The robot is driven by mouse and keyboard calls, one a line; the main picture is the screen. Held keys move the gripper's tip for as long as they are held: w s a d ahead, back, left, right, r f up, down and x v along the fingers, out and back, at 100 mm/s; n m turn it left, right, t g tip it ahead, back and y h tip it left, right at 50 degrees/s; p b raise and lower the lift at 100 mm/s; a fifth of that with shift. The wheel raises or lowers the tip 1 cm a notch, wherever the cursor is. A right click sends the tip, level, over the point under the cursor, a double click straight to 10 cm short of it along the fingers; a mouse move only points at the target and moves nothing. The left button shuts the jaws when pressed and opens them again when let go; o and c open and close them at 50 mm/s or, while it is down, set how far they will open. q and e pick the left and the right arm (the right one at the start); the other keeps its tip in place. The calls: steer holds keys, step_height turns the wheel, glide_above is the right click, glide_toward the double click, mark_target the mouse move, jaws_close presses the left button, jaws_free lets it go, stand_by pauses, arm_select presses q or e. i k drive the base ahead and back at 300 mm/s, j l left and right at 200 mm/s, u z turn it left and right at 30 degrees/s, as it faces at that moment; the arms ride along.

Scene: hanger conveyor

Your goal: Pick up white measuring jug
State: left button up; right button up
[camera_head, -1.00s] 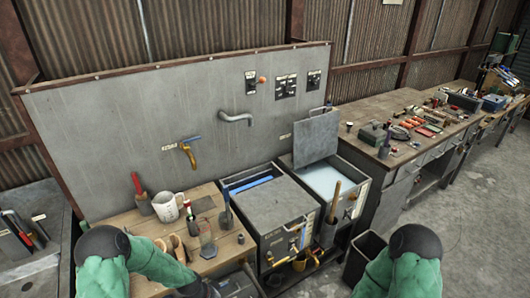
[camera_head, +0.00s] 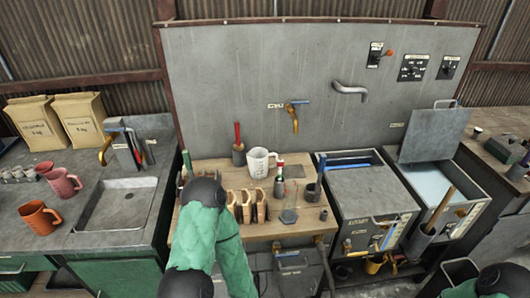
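The white measuring jug (camera_head: 258,163) stands upright on the wooden worktop (camera_head: 222,170) in front of the grey panel, with its handle toward the right and dark markings on its side. My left arm, in a green sleeve, bends up in front of the worktop's left part, and its gripper is out of the frame. Only a bit of my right arm shows at the bottom right corner, and its gripper is out of view too. Nothing visible touches the jug.
A red-handled tool in a dark holder (camera_head: 239,155) stands left of the jug, a bottle (camera_head: 279,182) to its right. Wooden moulds (camera_head: 246,207) stand in front. Orange and pink mugs (camera_head: 40,217) stand by the sink (camera_head: 115,205). Metal tanks (camera_head: 372,195) are at the right.

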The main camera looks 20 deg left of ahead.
mark_target(264, 163)
steer(key=i+j+u, duration=0.25)
steer(key=u, duration=0.2)
steer(key=i+j+u, duration=0.3)
steer(key=u, duration=0.2)
steer(key=j, duration=0.1)
